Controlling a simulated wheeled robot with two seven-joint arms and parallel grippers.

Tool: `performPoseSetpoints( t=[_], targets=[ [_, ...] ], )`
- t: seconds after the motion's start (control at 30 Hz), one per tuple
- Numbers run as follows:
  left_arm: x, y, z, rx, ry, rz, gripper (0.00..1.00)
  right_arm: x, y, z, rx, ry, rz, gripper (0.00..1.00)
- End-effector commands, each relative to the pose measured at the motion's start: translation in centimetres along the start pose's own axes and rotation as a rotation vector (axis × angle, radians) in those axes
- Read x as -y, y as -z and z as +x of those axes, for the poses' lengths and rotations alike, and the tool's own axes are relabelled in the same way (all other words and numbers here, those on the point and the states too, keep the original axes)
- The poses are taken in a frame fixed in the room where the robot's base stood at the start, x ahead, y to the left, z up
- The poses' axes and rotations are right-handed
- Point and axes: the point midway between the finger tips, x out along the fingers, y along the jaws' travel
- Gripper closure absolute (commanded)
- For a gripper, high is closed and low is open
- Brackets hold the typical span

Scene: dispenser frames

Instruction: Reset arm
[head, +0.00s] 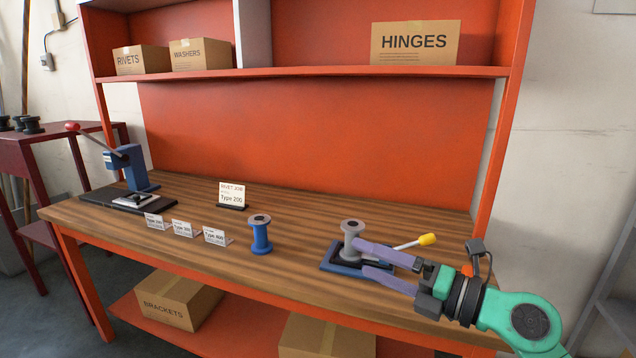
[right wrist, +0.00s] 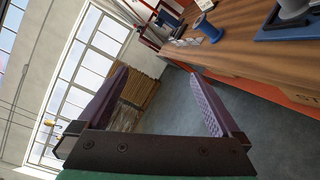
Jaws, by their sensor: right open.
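My right gripper (head: 362,261) is open at the right of the workbench in the head view. Its purple fingers point left, beside a grey spool (head: 352,241) that stands upright on a blue base with a dark plate (head: 338,264). The jaws look empty; in the right wrist view the gripper (right wrist: 165,90) has wide-apart fingers with nothing between them. The grey spool and blue base (right wrist: 296,30) show at that view's upper right corner, outside the fingers. A blue spool (head: 261,235) stands on the bench to the left. My left gripper is not in view.
A lever with a yellow knob (head: 427,239) rises behind my right fingers. A blue press with a red-knobbed handle (head: 138,168) stands at the bench's left end. Small label cards (head: 183,229) and a "Type 200" job card (head: 232,193) stand between. The bench's right rear is clear.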

Motion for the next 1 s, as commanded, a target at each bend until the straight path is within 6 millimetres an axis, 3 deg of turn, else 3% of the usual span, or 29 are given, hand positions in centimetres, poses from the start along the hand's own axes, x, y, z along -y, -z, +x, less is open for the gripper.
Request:
performPoseSetpoints(
  t=[0.07,0.13,0.17,0.2,0.27,0.3,0.4,0.5,0.6,0.7,0.9,0.93,1.0],
  targets=[
    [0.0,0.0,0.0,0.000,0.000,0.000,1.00,-2.4,-2.2,-0.9,0.219,-0.209,0.246,0.00],
    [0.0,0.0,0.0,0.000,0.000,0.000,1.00,-1.3,-5.5,-3.5,0.462,-0.317,0.504,0.00],
    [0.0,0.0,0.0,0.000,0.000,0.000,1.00,0.1,-6.7,-4.9,0.571,-0.336,0.621,0.00],
    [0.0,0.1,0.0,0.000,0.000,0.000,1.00,3.0,-7.7,-6.9,0.718,-0.335,0.784,0.00],
    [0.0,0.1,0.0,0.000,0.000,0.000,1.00,8.1,-7.8,-9.7,0.916,-0.285,1.008,0.00],
    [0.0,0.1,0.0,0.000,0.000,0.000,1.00,11.4,-6.8,-11.3,1.026,-0.229,1.140,0.00],
    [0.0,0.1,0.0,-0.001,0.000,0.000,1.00,18.5,-2.5,-14.7,1.239,-0.046,1.419,0.00],
    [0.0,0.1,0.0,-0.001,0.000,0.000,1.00,22.9,2.9,-16.9,1.368,0.149,1.623,0.00],
    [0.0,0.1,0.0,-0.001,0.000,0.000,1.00,25.4,8.0,-18.4,1.443,0.334,1.772,0.00],
    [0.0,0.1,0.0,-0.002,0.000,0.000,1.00,26.7,12.7,-19.6,1.484,0.506,1.892,0.00],
    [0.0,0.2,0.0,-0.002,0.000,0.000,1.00,26.9,21.2,-21.6,1.501,0.847,2.078,0.00],
    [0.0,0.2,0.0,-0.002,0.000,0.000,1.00,26.8,22.3,-21.9,1.499,0.897,2.099,0.00],
    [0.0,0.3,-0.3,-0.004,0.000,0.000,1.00,29.6,22.8,-21.3,1.506,0.904,2.087,0.00]
  ],
)
